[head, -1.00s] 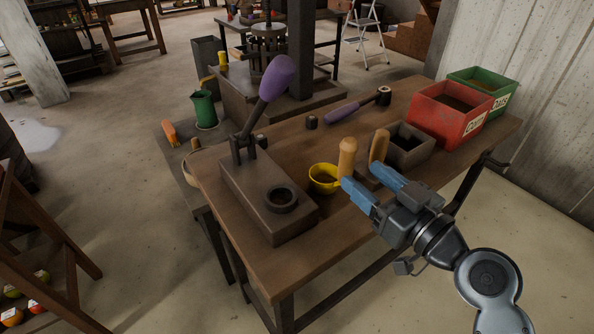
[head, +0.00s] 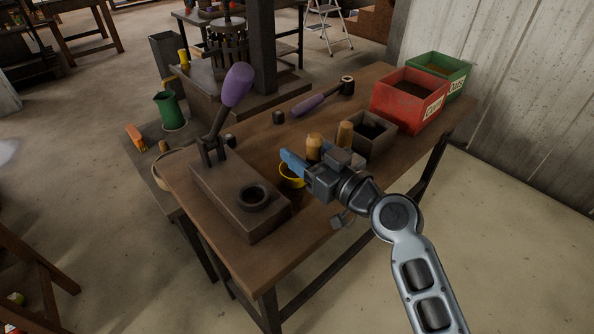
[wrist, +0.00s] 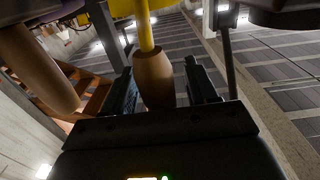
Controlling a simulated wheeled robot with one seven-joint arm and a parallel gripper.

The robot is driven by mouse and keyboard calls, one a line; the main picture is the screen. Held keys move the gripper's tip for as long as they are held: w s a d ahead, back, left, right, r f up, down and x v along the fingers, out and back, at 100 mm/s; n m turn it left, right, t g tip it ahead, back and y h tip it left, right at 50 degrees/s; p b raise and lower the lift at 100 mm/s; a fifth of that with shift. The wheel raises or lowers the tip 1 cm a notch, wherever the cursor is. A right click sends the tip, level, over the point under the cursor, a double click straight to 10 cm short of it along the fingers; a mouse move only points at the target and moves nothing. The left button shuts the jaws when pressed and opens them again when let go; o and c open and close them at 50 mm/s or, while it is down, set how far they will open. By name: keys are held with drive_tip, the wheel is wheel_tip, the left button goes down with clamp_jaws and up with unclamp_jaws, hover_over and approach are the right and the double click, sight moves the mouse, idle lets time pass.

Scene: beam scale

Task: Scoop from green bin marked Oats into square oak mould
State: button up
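A yellow scoop (head: 291,180) with a wooden handle sits near the front edge of the wooden table. My gripper (wrist: 160,85) is at the scoop; in the wrist view its wooden handle (wrist: 153,78) lies between the two fingers. A gap shows on the right of the handle, so the fingers look open around it. In the head view my gripper partly hides the scoop. The green bin (head: 459,76), labelled Oats, is at the back right. A square dark-walled box (head: 384,145), probably the square mould, stands just behind my gripper.
A red bin (head: 420,118), labelled Corn, stands in front of the green one. Another wooden handle (head: 345,133) stands beside the gripper. A purple-handled lever (head: 237,85) rises from a block with a round ring (head: 253,196). A purple-handled mallet (head: 308,105) lies behind.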

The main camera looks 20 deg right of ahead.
clamp_jaws()
idle(0.3)
